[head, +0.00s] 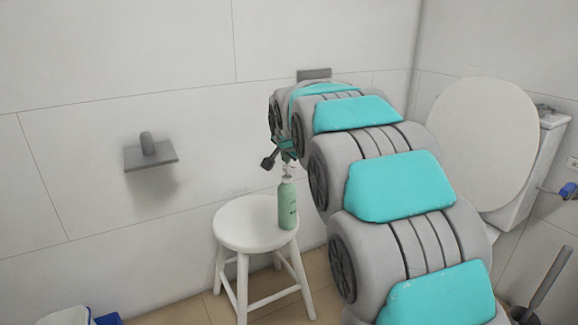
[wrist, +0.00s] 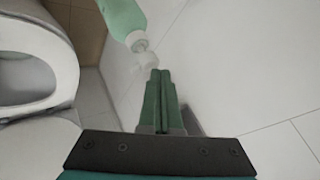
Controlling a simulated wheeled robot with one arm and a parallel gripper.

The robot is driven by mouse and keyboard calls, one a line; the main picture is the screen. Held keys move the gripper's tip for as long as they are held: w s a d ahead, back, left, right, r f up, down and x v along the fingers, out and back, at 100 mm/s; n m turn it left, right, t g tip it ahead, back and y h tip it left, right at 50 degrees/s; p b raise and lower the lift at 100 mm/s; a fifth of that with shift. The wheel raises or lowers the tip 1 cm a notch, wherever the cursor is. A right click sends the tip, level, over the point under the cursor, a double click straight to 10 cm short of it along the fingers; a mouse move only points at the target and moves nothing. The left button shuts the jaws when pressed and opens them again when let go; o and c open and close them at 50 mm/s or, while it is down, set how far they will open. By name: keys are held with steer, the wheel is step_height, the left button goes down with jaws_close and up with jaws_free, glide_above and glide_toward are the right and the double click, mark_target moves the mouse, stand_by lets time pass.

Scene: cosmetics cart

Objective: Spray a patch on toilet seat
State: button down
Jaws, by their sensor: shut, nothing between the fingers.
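A green spray bottle (head: 287,206) with a white pump top stands upright on a white stool. It also shows in the wrist view (wrist: 123,16), with its pale top (wrist: 139,43) pointing toward my fingertips. My gripper (head: 285,157) is just above the bottle's top; in the wrist view its two green fingers (wrist: 160,74) are shut together with nothing between them. I cannot tell whether the tips touch the top. The toilet's raised lid (head: 484,140) is at the right in the head view. The toilet seat (wrist: 62,72) shows at the left of the wrist view; my arm hides it in the head view.
The stool (head: 240,226) stands against the tiled wall, its left half bare. A grey paper holder (head: 150,155) is on the wall at left. A toilet brush (head: 546,283) is at lower right. Blue and white items (head: 72,316) lie at lower left.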

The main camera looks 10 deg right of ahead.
mark_target(286, 167)
steer(key=shift+r+p, duration=0.85)
steer(key=shift+r, duration=2.15)
